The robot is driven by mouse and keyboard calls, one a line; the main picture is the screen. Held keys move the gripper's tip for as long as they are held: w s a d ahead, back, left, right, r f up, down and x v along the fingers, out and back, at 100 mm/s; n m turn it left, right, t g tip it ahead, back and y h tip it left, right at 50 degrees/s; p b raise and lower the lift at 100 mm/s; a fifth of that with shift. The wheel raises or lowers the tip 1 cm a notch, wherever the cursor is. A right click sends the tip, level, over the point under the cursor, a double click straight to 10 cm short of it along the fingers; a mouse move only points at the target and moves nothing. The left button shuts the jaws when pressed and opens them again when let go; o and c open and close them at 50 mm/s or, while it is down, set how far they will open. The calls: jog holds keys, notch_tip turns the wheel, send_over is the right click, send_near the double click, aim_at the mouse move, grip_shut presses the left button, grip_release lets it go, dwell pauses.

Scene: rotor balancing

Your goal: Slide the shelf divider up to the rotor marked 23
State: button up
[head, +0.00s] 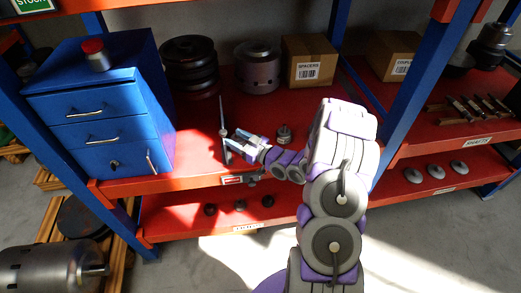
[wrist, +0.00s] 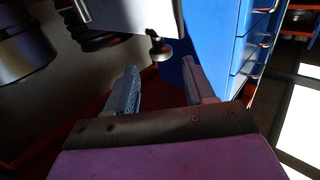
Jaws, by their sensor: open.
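The shelf divider (head: 222,114) is a thin pale plate, seen almost edge-on, standing on the red shelf right of the blue cabinet. It also shows in the wrist view as a bright plate (wrist: 135,14) with a small dark knob (wrist: 160,49) below its edge. My gripper (head: 234,144) is open and empty, just right of the divider's front end; in the wrist view its fingers (wrist: 160,88) are spread, with the knob beyond them. A dark stacked rotor (head: 190,65) and a grey rotor (head: 257,68) stand at the back. I cannot read a 23 on either.
The blue drawer cabinet (head: 95,105) stands on the left of the shelf (head: 190,150), with a red-topped jar (head: 96,55) on it. A spacers box (head: 310,62) is at the back right. A small metal part (head: 284,133) sits right of my gripper.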

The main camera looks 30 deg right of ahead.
jog(key=p+v, duration=0.1)
jog(key=v, duration=0.9)
jog(key=shift+s+d, duration=0.2)
jog(key=shift+s, duration=0.15)
jog(key=shift+w, duration=0.1)
jog(key=w+d+g+h, duration=0.3)
jog(key=g+h, duration=0.2)
jog(key=h, duration=0.1)
jog(key=s+r+m+g+h, duration=0.2)
jog(key=s+r+g+h, duration=0.3)
jog(key=s+r, duration=0.25)
jog(key=s+a+r+m+g+y, duration=0.1)
jog(key=s+a+r+g, duration=0.1)
jog(key=s+a, duration=0.4)
jog(key=s+a+r+m+g+y, duration=0.1)
jog(key=s+a+r+g, duration=0.2)
jog(key=s, duration=1.1)
jog(key=s+a+r+m+g, duration=0.1)
jog(key=s+a+r, duration=0.3)
jog(key=s+a, duration=0.5)
jog(key=shift+s+a+g+y, duration=0.25)
jog(key=shift+s+g+y, duration=0.15)
jog(key=shift+s+g, duration=0.4)
